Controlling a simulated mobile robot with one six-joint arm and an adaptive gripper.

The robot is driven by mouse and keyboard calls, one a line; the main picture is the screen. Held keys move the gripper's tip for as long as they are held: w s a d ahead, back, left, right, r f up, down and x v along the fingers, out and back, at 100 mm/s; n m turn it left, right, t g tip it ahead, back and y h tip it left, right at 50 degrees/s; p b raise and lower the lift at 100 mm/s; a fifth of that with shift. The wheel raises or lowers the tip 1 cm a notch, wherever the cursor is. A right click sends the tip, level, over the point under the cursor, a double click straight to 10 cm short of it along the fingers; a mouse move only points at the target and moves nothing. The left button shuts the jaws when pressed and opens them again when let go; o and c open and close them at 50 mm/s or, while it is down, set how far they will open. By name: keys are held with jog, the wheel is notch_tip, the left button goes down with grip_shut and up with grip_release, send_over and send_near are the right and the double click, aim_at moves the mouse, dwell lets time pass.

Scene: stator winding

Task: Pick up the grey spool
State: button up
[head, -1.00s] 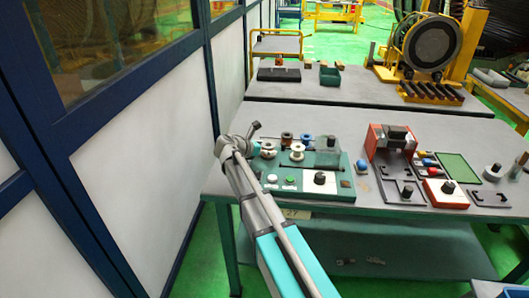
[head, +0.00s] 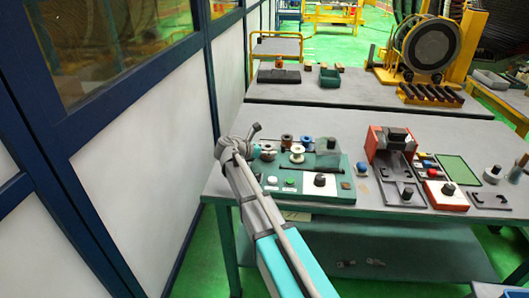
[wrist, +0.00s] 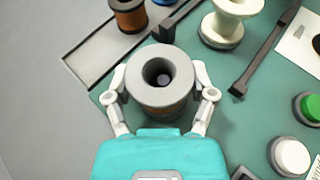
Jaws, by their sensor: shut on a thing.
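The grey spool (wrist: 158,66) shows in the wrist view as a grey ring-shaped flange with a dark centre hole and a band of copper-brown winding below it. My gripper (wrist: 160,88) is shut on it, with one pale finger against each side. The spool is upright at the near-left edge of the green board (wrist: 232,120). I cannot tell whether it touches the board. In the head view the spool (head: 268,152) is small beside the gripper end of my arm, which partly hides it.
In the wrist view, a copper-wound spool (wrist: 128,14) stands in a dark-edged tray (wrist: 92,70), and a cream spool (wrist: 224,24) is at upper right. White (wrist: 291,157) and green (wrist: 312,106) buttons lie right. In the head view, a red fixture (head: 378,152) stands right; bare grey table lies behind.

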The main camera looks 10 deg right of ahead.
jog(key=shift+r, duration=0.1)
jog(key=shift+r+p, duration=0.9)
jog(key=shift+p, duration=0.1)
jog(key=s+d+r+p, duration=0.1)
jog(key=s+r+p, duration=1)
jog(key=s, duration=0.3)
jog(key=shift+d, duration=0.4)
jog(key=shift+w, duration=0.1)
jog(key=shift+s+d, duration=0.15)
jog(key=shift+s, duration=0.05)
